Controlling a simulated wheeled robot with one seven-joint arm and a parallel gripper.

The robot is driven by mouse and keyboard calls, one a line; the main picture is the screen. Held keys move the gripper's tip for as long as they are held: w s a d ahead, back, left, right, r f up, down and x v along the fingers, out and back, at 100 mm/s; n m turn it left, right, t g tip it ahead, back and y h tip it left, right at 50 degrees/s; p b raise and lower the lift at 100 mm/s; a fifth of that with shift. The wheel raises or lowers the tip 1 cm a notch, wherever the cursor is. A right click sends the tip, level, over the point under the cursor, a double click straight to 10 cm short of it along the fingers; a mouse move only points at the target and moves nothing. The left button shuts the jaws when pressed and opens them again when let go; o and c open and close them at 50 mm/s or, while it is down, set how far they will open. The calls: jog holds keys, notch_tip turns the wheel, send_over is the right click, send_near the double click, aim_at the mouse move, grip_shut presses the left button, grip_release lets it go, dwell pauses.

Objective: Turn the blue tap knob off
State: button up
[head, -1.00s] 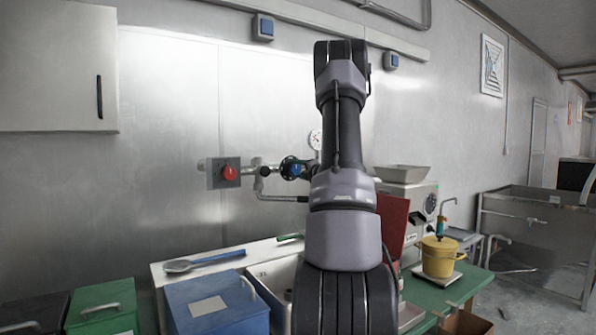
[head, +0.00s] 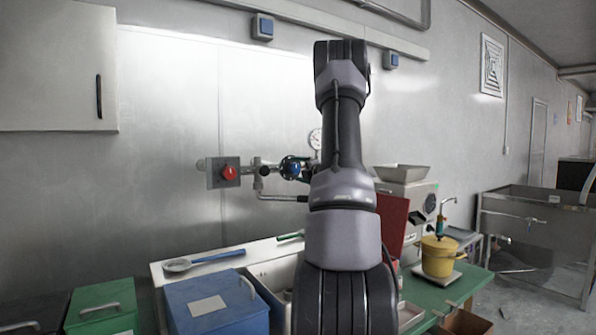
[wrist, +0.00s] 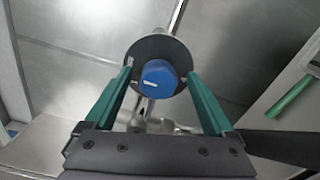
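The blue tap knob (head: 291,168) is on the wall pipework, just left of my arm in the head view. In the wrist view the blue knob (wrist: 158,78) has a white mark on its face and a dark round disc (wrist: 137,50) behind it. My gripper (wrist: 160,76) is open, with one green finger on each side of the knob. Gaps show between the knob and both fingers, so it is not clamped. In the head view my arm hides most of the gripper.
A red knob (head: 229,173) on a grey plate is left on the same pipework. A pressure gauge (head: 315,139) is just behind my arm. A yellow pot (head: 439,258) stands right.

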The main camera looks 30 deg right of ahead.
jog(key=shift+s+r, duration=0.1)
jog(key=s, duration=1)
jog(key=shift+s, duration=0.3)
